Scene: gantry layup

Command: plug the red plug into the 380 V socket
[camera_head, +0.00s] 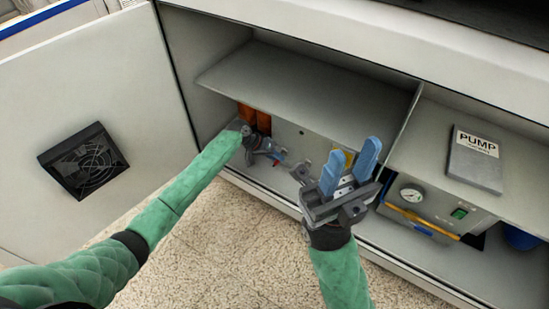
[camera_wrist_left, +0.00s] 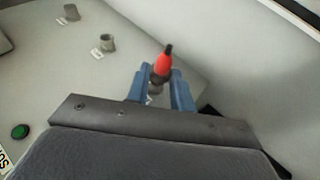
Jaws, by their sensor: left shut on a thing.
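In the left wrist view the red plug (camera_wrist_left: 162,66) is held between the two blue fingers of my left gripper (camera_wrist_left: 160,88), its dark end pointing up in the picture. Two grey sockets, a nearer one (camera_wrist_left: 107,43) and a farther one (camera_wrist_left: 71,12), stand on the pale panel left of the plug, each with a small white label too small to read. I cannot tell which is 380 V. The plug is apart from both. In the head view my left gripper (camera_head: 268,154) is inside the cabinet's left bay, mostly hidden by its wrist. My right gripper (camera_head: 350,170) is open and empty before the cabinet.
Orange objects (camera_head: 254,118) stand at the back of the left bay. The shelf (camera_head: 300,85) overhangs my left gripper. A pump unit with a gauge (camera_head: 412,195) and a PUMP binder (camera_head: 475,160) are at right. The open door (camera_head: 90,90) is at left. A green button (camera_wrist_left: 19,131) is on the panel.

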